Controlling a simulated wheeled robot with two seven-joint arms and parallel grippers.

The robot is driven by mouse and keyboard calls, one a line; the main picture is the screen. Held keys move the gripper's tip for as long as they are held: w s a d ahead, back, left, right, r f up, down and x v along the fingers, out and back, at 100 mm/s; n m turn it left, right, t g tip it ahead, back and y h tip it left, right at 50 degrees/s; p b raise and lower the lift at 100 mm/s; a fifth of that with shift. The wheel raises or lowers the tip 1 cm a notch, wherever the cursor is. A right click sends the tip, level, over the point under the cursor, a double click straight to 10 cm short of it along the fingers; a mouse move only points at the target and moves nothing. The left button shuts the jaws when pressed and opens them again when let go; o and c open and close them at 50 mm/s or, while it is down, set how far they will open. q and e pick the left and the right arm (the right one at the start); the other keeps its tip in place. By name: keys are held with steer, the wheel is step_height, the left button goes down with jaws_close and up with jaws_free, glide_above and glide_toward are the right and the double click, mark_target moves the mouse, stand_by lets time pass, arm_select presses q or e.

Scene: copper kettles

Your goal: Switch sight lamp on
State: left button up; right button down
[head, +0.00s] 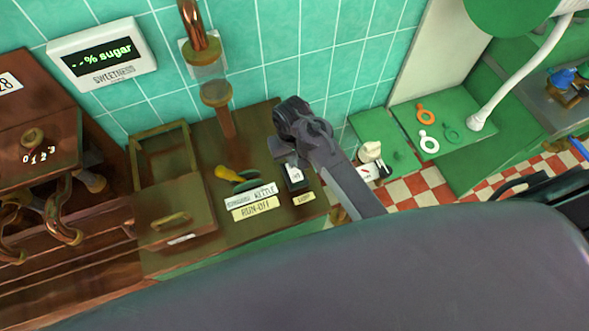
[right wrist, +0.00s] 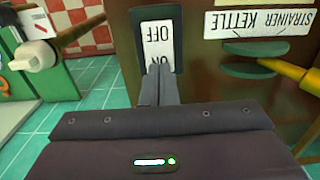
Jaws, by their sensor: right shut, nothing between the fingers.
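The switch (right wrist: 158,38) is a white rocker in a dark frame, marked OFF and ON, on the brown cabinet in the right wrist view. In the head view the switch (head: 295,177) sits above a small cream label (head: 304,198), too small to read surely. My right gripper (right wrist: 160,70) is shut and empty, its fingertips at the ON end of the rocker; I cannot tell whether they touch it. In the head view my right gripper (head: 291,160) partly covers the switch's upper side. A glass section (head: 207,70) in the copper pipe shows no clear glow. My left gripper is not in view.
A yellow-handled lever (head: 228,174) stands left of the switch, by the strainer kettle label (right wrist: 262,22). A cream knob (right wrist: 36,55) is on the other side. Coloured rings (head: 426,113) lie on a green surface.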

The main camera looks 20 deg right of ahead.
steer(key=shift+f+b, duration=0.3)
steer(key=shift+f, duration=0.5)
steer(key=shift+r, duration=0.1)
steer(key=shift+r+p, duration=0.95)
steer(key=shift+r, duration=2.5)
